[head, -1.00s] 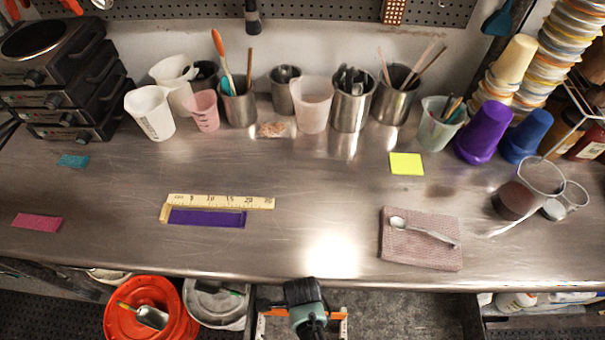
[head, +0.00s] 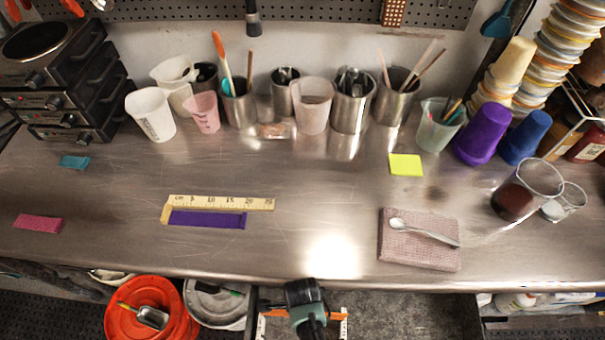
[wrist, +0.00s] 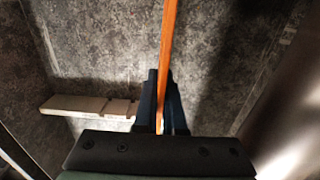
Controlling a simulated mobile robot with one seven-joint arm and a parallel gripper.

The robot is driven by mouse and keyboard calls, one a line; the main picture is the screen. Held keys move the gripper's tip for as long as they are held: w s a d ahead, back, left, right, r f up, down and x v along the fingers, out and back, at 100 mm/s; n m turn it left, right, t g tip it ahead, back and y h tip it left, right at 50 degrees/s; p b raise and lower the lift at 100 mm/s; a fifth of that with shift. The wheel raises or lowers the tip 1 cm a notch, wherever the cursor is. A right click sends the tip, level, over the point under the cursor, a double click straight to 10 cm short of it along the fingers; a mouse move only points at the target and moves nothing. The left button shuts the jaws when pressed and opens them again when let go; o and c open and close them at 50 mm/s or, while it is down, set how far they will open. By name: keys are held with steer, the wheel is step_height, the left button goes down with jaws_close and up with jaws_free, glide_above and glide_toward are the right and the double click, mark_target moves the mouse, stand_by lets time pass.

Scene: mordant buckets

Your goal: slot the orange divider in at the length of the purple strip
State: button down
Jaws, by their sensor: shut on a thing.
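The purple strip (head: 207,219) lies flat on the steel counter, just below a pale ruler (head: 225,202) with an end stop at its left. The strip's right end looks near the 20 mark; the small print makes this uncertain. My gripper (wrist: 162,95) is shut on the orange divider (wrist: 168,45), which stands edge-on between its fingers in the wrist view. In the head view my gripper is in front of the counter's front edge, over an open drawer, and the divider's orange ends (head: 335,313) show on both sides of it. Its lower edge is hidden.
A pale notched rail (wrist: 90,105) is left of my fingers in the wrist view. The counter edge (head: 200,271) is close behind my gripper. An orange bucket (head: 172,297) stands left below; a folded cloth with a spoon (head: 420,250) lies right. Cups line the back.

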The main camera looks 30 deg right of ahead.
steer(key=shift+f+b, duration=2.55)
steer(key=shift+f, duration=0.5)
steer(key=c, duration=0.9)
jaws_free()
steer(key=shift+r, duration=0.1)
step_height(320, 180, up, 13)
steer(key=shift+f+p, duration=0.1)
steer(key=shift+p, duration=0.85)
